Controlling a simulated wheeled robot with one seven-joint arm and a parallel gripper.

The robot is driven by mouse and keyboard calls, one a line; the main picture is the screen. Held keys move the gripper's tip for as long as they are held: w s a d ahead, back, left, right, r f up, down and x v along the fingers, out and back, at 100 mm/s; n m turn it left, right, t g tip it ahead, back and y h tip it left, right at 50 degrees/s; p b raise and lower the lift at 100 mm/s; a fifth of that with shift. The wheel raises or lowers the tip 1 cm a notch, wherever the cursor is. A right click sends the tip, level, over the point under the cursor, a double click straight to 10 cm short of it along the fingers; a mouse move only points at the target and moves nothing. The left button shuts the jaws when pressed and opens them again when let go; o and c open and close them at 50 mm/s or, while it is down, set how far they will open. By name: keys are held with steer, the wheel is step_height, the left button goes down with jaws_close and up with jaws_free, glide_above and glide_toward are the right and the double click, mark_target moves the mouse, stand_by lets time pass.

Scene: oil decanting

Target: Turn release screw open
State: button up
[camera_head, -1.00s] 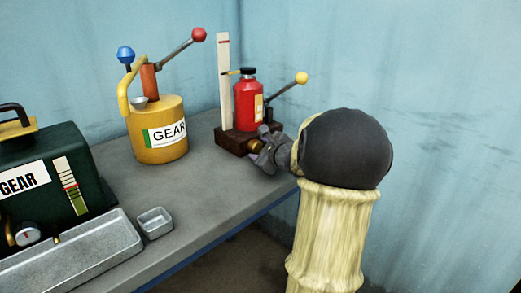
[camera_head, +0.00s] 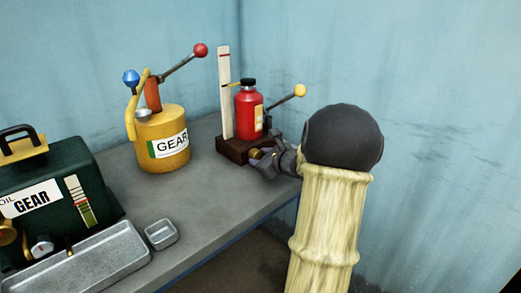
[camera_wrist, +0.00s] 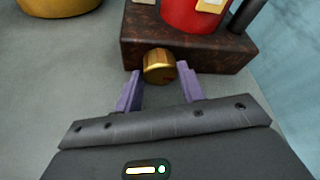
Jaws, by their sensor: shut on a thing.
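The release screw is a round brass knob (camera_wrist: 159,66) on the front face of the dark brown base block (camera_wrist: 215,55). In the head view the knob (camera_head: 256,154) shows at the front of the base, partly hidden by my gripper. A red bottle (camera_head: 249,115) with a black cap stands on the block, beside a lever with a yellow ball (camera_head: 300,90). My gripper (camera_wrist: 160,78) is at the knob in the wrist view, with one purple finger on each side, shut on it. In the head view my gripper (camera_head: 270,165) reaches in from the right.
To the left are a yellow gear oil can (camera_head: 163,125), a dark green gear oil box (camera_head: 50,185), a grey tray (camera_head: 90,265) and a small metal dish (camera_head: 161,235). The bench front is clear.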

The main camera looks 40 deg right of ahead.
steer(key=shift+d+m+y+p, duration=0.1)
steer(key=shift+m+y+p, duration=0.2)
steer(key=shift+p, duration=0.05)
steer(key=o, duration=0.7)
steer(key=shift+s, duration=0.15)
steer(key=p+v, duration=0.2)
steer(key=v, duration=1.5)
steer(key=shift+p, duration=0.3)
steer(key=shift+r, duration=0.1)
